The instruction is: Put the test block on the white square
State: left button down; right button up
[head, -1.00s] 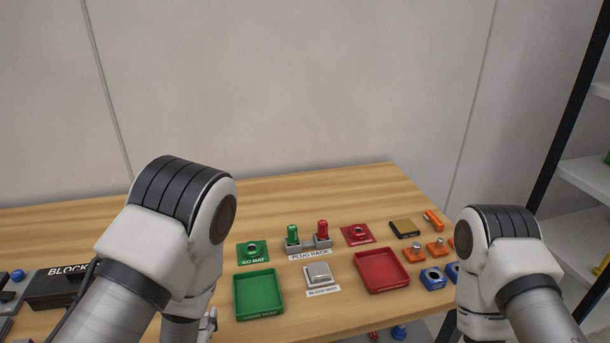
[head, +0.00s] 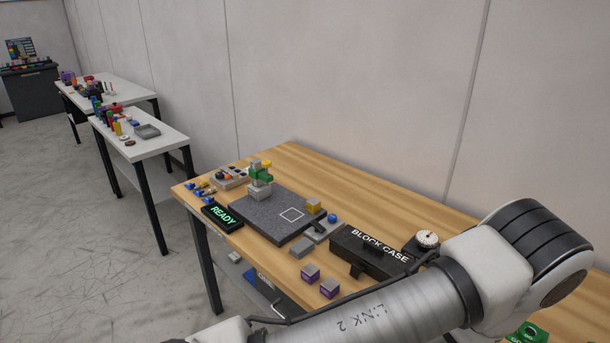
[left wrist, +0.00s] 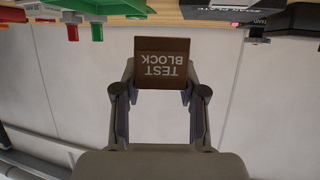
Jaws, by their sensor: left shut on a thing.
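The brown test block (left wrist: 161,62), with its white lettering upside down, is in the left wrist view. My left gripper (left wrist: 160,95) is shut on it, a finger at each side. The block hangs clear of any surface there, with a plain wall behind. The white square (head: 291,215) is a thin outline on the dark granite plate (head: 262,220) in the head view, and its inside is bare. In the head view my arm crosses the lower right, and neither gripper shows. My right gripper is in no current view.
Grey, green and yellow blocks (head: 260,178) stand at the plate's far left corner. A lit READY sign (head: 222,214) is at its left. The black block case (head: 368,250) and purple blocks (head: 310,273) are nearer.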

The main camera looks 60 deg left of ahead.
aim_at(292, 215)
jog(key=k+j, duration=0.1)
jog(key=j, duration=0.25)
jog(key=k+j, duration=0.15)
jog(key=j, duration=0.2)
jog(key=k+j, duration=0.1)
jog(key=j, duration=0.25)
jog(key=k+j, duration=0.15)
jog(key=j, duration=0.2)
jog(key=i+j, duration=0.1)
jog(key=j, duration=0.9)
jog(key=i, duration=0.05)
